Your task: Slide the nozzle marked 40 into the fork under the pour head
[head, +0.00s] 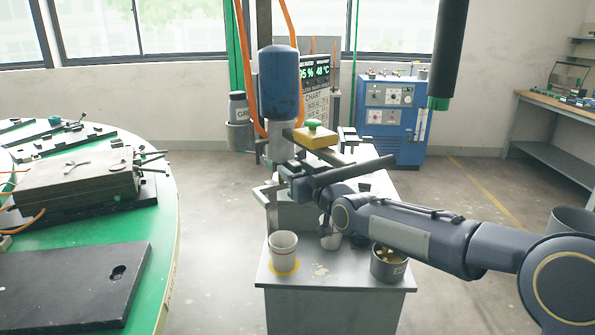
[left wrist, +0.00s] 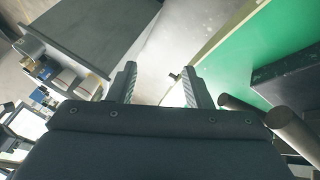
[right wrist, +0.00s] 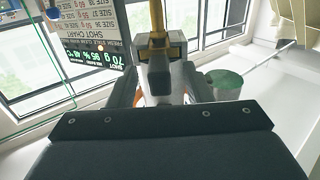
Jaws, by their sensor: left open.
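The pour head (head: 279,85) is a blue cylinder above the grey pedestal, with a yellow block (head: 316,138) and green knob beside it. My right gripper (head: 300,187) reaches in below it; the fork is not clearly seen there. In the right wrist view a brass-yellow and dark upright part (right wrist: 158,62) stands between the fingers; whether they grip it is unclear. A grey tin (head: 388,266) on the pedestal holds brass-coloured pieces, perhaps nozzles. No 40 marking is readable. My left gripper (left wrist: 160,92) is open and empty, outside the head view.
A white cup (head: 283,255) stands on a yellow ring on the pedestal top (head: 335,277), with another pale cup (head: 331,239) behind. The green carousel (head: 165,240) with dark moulds lies left. A blue cabinet (head: 392,120) stands behind. Orange hoses hang beside the pour head.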

